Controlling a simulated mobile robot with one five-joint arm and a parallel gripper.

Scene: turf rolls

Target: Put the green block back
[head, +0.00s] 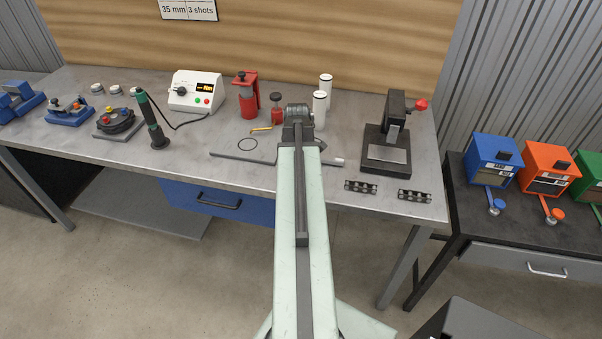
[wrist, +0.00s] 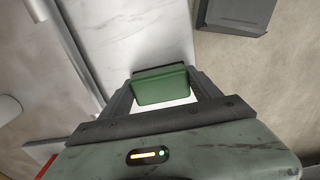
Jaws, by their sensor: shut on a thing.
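The green block (wrist: 160,88) sits between the two fingers of my gripper (wrist: 162,78) in the wrist view, and the gripper is shut on it. In the head view my gripper (head: 298,115) is over the back middle of the grey workbench (head: 225,132). The arm hides what lies under it, and I cannot make out the block there. A pale streaked surface (wrist: 130,40) shows beyond the block in the wrist view.
White cylinders (head: 319,108) stand just right of my gripper, and a red canister (head: 246,97) stands to its left. A black press (head: 388,140) is farther right. A green-handled tool (head: 152,120) stands at left. Blue, orange and green boxes (head: 547,168) are on the side table.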

